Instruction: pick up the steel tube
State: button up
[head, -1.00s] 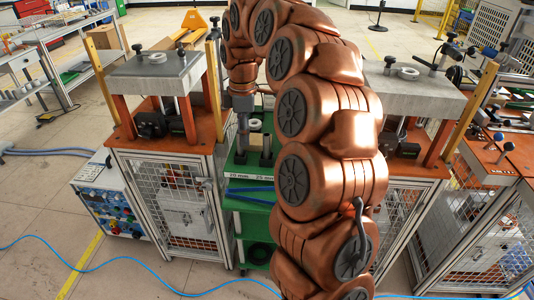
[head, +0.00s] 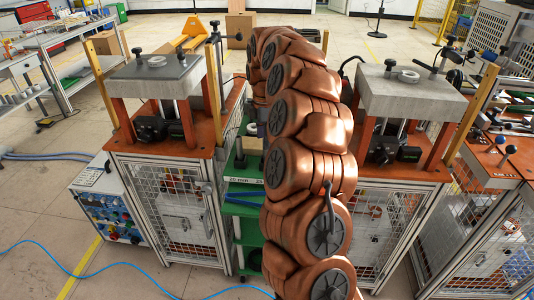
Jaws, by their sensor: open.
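My copper-coloured arm covers the middle of the head view, and my gripper is hidden behind it. A thin dark upright piece (head: 240,150) stands at the top of the rack. I cannot tell whether it is the steel tube.
A press with a grey top (head: 155,67) on a caged frame stands left of the rack, and a similar press (head: 408,85) stands right. A control box (head: 108,205) is at the left. A blue hose (head: 115,268) crosses the floor.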

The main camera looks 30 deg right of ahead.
aim_at(267, 153)
jog(key=shift+s+d+f+p, duration=0.1)
jog(key=shift+s+f+p, duration=0.1)
jog(key=shift+f, duration=1.05)
jog(key=shift+s+f+p, duration=0.2)
jog(key=shift+f, duration=1)
grip_shut()
